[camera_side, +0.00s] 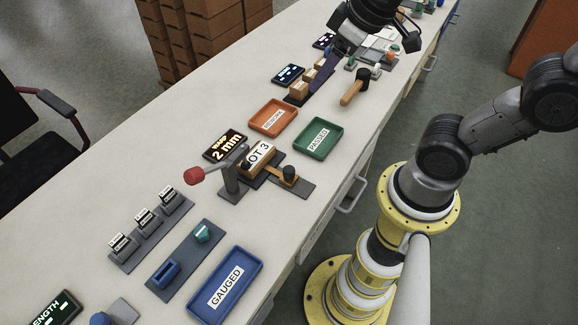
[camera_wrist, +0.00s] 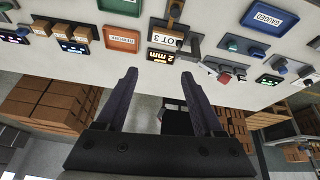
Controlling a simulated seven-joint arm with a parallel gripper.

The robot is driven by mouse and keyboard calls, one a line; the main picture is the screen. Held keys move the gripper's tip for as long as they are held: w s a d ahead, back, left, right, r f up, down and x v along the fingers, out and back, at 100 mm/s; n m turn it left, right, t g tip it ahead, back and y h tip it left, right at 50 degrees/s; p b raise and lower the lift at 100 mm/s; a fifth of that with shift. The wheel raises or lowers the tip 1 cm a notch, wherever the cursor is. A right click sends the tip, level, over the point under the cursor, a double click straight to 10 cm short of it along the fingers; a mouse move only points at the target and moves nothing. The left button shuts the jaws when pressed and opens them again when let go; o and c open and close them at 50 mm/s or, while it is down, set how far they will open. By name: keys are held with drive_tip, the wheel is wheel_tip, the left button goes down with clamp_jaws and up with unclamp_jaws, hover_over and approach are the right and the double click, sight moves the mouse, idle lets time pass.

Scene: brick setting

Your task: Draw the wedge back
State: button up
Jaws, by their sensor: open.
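A wooden block labelled LOT 3 (camera_side: 258,157) sits in a grey fixture (camera_side: 303,188). Against its near right side lies a tan piece with a dark round knob, which looks like the wedge (camera_side: 289,172). In the wrist view the LOT 3 block (camera_wrist: 172,39) is at top centre, with the wedge's dark knob (camera_wrist: 177,9) at the top edge. A lever with a red knob (camera_side: 194,175) stands at the fixture's left. My gripper (camera_side: 315,86) is open and empty, away from the wedge, farther up the bench. In the wrist view my gripper (camera_wrist: 159,76) shows both fingers spread.
A "2 mm" display (camera_side: 225,146) stands behind the block. An orange tray (camera_side: 254,127), a green PASSED tray (camera_side: 300,151) and a blue GAUGED tray (camera_side: 253,261) lie around the fixture. A wooden-handled mallet (camera_side: 352,94) lies near my gripper.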

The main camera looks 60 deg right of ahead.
drive_tip(key=w+a+f+n+g, duration=0.1)
drive_tip(key=w+a+f+g, duration=0.15)
drive_tip(key=w+f, duration=0.45)
drive_tip(key=g, duration=0.3)
hover_over(289, 169)
wheel_tip(289, 169, down, 8)
drive_tip(key=r, duration=0.1)
drive_tip(key=shift+n+t, duration=0.25)
drive_tip(key=shift+n, duration=0.05)
wheel_tip(289, 169, down, 14)
drive_tip(key=shift+f, duration=0.2)
clamp_jaws()
idle(0.5)
